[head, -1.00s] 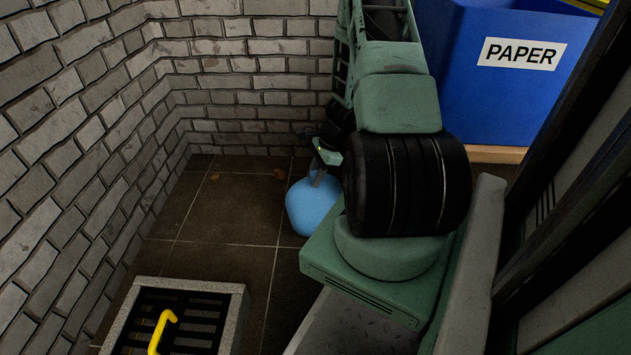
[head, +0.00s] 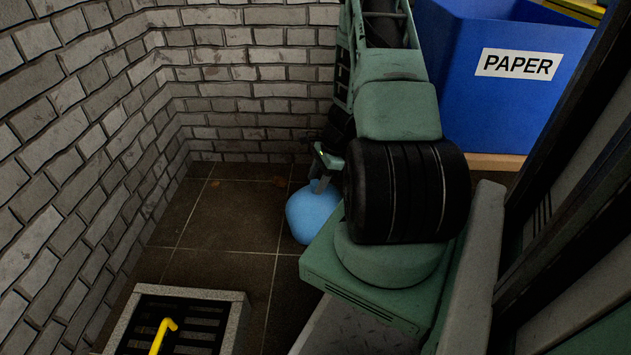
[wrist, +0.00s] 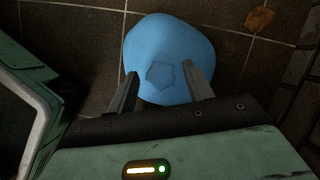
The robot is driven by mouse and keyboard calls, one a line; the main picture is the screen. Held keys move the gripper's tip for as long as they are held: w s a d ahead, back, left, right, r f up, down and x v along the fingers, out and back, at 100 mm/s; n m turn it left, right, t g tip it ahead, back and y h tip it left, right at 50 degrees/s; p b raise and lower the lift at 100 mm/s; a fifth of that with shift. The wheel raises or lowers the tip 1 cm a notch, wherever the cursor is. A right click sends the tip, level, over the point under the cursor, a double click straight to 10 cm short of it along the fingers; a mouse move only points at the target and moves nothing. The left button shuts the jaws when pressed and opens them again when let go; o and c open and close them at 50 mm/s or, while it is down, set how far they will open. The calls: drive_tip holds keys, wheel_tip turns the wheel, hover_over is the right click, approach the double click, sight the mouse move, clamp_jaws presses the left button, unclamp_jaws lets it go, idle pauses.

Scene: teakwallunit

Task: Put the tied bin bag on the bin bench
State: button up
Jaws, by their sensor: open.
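A light blue tied bin bag (head: 312,211) rests on the dark floor tiles beside my base, partly hidden by my arm in the head view. In the wrist view the bag (wrist: 168,52) lies ahead of and between the two fingers of my gripper (wrist: 161,90). The fingers are apart, one at each side of the bag's near part. I cannot tell whether they touch it. In the head view my gripper (head: 320,184) is just above the bag.
A blue bin marked PAPER (head: 520,105) stands on a wooden base at the upper right. A floor drain grate with a stone rim (head: 236,325) and a yellow handle (head: 163,335) is at the front left. Brick walls (head: 80,150) close the left and back. Floor left of the bag is clear.

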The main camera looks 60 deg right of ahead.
drive_tip(key=p+v, duration=0.5)
drive_tip(key=v, duration=0.5)
drive_tip(key=shift+r, duration=0.25)
drive_tip(key=w+a+r+n+g, duration=0.1)
drive_tip(key=w+a+r+n, duration=0.5)
drive_tip(key=a, duration=0.5)
drive_tip(key=w+a+r+n+g, duration=0.1)
drive_tip(key=w+a+r+n, duration=0.4)
drive_tip(key=a, duration=0.5)
drive_tip(key=s+a+r+n+g, duration=0.15)
drive_tip(key=a+r+n, duration=0.3)
drive_tip(key=a, duration=0.45)
drive_tip(key=s+a+r+n, duration=0.25)
drive_tip(key=a+n, duration=0.25)
drive_tip(key=a, duration=0.4)
drive_tip(key=s+a+r+n+h, duration=0.1)
drive_tip(key=s+a+r+n, duration=0.2)
drive_tip(key=s+a+n, duration=0.3)
drive_tip(key=s+a+r+n+h, duration=0.2)
drive_tip(key=s+a+r+n, duration=0.1)
drive_tip(key=s+a+n, duration=0.2)
drive_tip(key=s+n, duration=0.2)
drive_tip(key=s, duration=0.2)
drive_tip(key=shift+a, duration=0.4)
drive_tip(key=shift+s+t, duration=0.15)
drive_tip(key=shift+t, duration=0.1)
